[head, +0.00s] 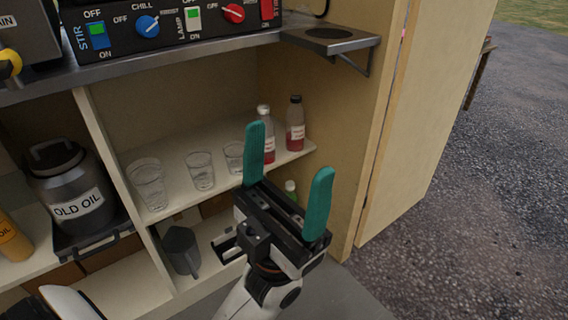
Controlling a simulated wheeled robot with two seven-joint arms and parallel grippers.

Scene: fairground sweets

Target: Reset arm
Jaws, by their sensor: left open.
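My left gripper (288,150) is in the middle of the head view, its two teal fingers spread wide apart and pointing up. Nothing is between the fingers. It is in front of the shelves and hides part of the middle shelf and what stands there. My right gripper is not in view.
Clear glasses (200,170) and two red-labelled bottles (295,128) stand on the shelf behind the gripper. An OLD OIL can (66,180) stands left. Open gravel (500,190) lies right.

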